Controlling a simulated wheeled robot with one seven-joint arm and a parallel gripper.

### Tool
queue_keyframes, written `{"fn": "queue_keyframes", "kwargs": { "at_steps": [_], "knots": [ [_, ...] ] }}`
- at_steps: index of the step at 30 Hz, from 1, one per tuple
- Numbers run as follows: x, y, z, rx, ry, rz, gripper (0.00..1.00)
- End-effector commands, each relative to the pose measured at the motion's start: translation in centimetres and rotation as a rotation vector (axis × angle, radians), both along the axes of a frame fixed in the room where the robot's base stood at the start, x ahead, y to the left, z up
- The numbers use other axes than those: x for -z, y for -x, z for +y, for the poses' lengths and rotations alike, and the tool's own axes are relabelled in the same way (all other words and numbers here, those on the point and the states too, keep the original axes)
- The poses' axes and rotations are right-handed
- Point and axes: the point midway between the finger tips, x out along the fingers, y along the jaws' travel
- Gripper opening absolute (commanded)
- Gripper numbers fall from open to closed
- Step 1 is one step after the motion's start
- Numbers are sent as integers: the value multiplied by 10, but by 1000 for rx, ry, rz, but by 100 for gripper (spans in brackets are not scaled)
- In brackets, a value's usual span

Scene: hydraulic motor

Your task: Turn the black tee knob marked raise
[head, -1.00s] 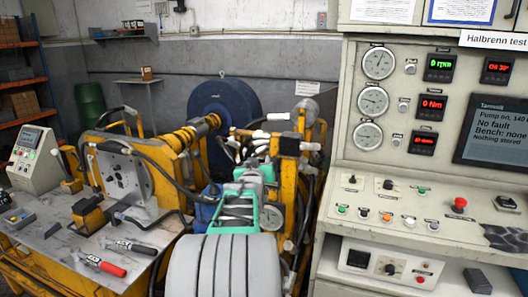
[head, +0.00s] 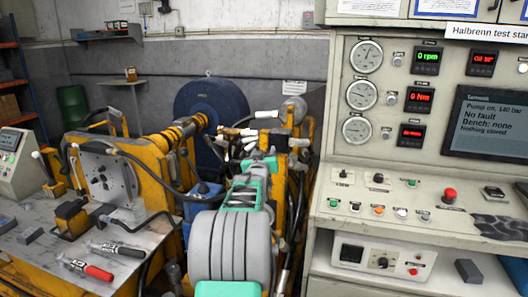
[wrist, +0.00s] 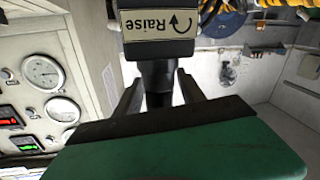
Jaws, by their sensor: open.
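The black tee knob (wrist: 158,76) shows in the wrist view. It hangs below a dark block with a pale label (wrist: 157,27) reading "Raise" with a curved arrow. My gripper (wrist: 157,90) is open, with one finger on each side of the knob. Gaps show between the fingers and the knob's upper part. The knob's lower end is partly hidden behind the dark edge of my green gripper body. In the head view my arm reaches forward to the yellow machine, and its end is too small and crowded there to make out the knob.
The control console (head: 345,185) with gauges and displays stands close on the right. Hoses and white-handled levers (head: 267,114) crowd the yellow machine frame (head: 155,160). A steel bench (head: 40,265) with a red-handled tool (head: 85,268) is on the left.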

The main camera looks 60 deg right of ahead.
Motion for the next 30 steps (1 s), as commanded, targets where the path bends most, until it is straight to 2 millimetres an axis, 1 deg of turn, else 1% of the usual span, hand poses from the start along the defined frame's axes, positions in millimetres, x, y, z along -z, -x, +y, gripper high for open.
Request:
{"fn": "queue_keyframes", "kwargs": {
  "at_steps": [7,24,30],
  "knots": [
    [1,-1,-2,0,-1,0,47],
    [1,-1,-1,-1,-1,0,0],
    [2,-1,-1,-3,-1,1,0]
  ]
}}
